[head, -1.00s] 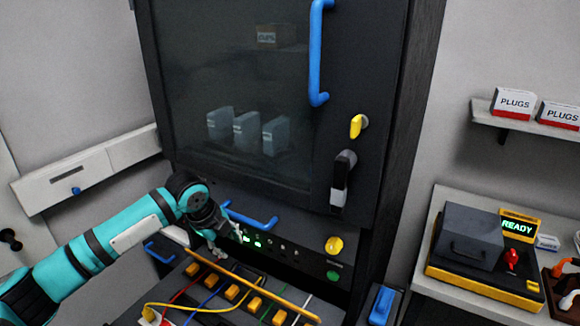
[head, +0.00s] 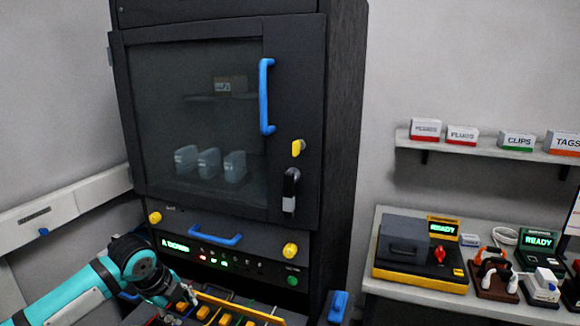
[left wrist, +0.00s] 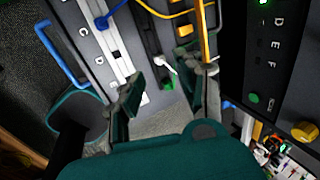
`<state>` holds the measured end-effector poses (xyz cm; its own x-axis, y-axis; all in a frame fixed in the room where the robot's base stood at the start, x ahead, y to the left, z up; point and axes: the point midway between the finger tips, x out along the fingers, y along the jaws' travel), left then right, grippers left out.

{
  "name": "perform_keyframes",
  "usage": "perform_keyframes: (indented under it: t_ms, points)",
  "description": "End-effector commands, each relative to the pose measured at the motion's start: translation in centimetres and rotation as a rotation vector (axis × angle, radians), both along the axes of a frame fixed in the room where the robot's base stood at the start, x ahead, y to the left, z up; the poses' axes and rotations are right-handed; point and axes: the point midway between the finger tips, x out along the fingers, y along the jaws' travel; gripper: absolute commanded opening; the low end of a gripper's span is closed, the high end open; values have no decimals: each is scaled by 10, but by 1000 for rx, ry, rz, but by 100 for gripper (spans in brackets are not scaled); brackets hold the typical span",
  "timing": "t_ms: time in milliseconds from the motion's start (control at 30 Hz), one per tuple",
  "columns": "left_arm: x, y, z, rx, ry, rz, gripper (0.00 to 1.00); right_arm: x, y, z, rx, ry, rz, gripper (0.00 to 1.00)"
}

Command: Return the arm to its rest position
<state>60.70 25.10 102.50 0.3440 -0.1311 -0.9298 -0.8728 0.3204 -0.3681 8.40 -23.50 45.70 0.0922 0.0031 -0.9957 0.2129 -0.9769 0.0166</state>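My left arm (head: 75,290) is teal and black and comes in from the lower left. My left gripper (head: 172,313) is low in the head view, in front of the cabinet's lower panel and above the cable board. In the left wrist view its two fingers (left wrist: 165,98) stand apart, with nothing held between them. Beyond them are the board's slots, a white cable end (left wrist: 164,63) and a green plug (left wrist: 168,85). My right gripper is not in view.
A dark cabinet (head: 340,120) with a glass door and blue door handle (head: 266,95) stands behind the arm. A yellow bar (head: 240,307) runs over the board. A side bench (head: 370,255) holds a black-and-yellow device (head: 415,265). A shelf (head: 480,150) carries several boxes.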

Motion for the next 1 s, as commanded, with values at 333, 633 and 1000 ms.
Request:
perform_keyframes:
  t_ms: [333, 633, 1000]
  points:
    - [-29, -42, -39, -52, 31, 43, 36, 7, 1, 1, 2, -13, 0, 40]
    - [-86, -98, -87, -170, 77, 180, 36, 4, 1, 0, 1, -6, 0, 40]
    - [-216, -130, -133, -458, 177, 829, 36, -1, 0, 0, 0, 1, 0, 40]
